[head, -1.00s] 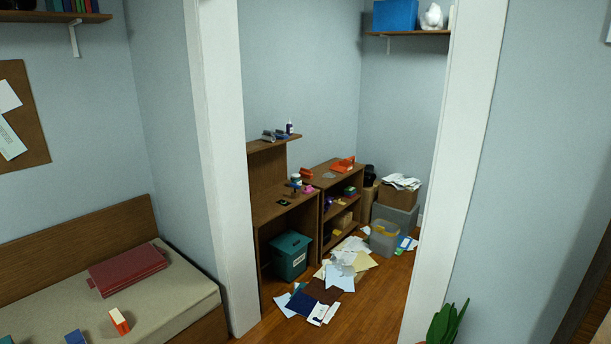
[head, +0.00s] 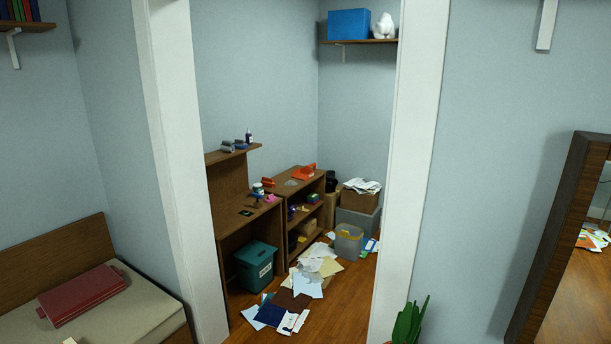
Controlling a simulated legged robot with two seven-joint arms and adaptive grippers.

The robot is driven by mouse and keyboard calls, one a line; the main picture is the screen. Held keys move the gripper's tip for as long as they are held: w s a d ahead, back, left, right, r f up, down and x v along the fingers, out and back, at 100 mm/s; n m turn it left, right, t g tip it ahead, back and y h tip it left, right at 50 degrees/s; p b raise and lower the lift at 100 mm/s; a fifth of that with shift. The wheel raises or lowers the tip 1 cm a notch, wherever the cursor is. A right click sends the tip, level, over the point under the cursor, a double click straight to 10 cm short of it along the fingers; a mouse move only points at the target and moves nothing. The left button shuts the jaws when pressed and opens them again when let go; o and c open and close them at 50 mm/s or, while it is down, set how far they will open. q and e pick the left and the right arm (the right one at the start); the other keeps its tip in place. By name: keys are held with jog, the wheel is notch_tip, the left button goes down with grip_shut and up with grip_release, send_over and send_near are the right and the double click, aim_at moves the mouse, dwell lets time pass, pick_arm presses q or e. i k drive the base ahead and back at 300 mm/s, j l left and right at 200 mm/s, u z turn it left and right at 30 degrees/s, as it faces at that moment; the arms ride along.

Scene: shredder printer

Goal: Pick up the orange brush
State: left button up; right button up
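An orange object (head: 304,173) lies on top of the low brown bookcase (head: 294,187) in the alcove beyond the doorway. It is too small to tell whether it is the brush. A smaller orange-red item (head: 268,182) shows just left of it, near the back of the desk. Neither of my grippers is in view.
White door posts (head: 180,170) and (head: 411,180) frame the alcove. Scattered papers (head: 312,268) cover its floor beside a teal bin (head: 256,266) and grey container (head: 348,243). A plant (head: 408,322) stands by the right post.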

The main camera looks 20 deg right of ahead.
aim_at(269, 182)
jog(key=i+j, duration=0.35)
jog(key=j, duration=0.15)
jog(key=i+j+u, duration=0.1)
jog(key=i+j, duration=0.3)
jog(key=j, duration=0.1)
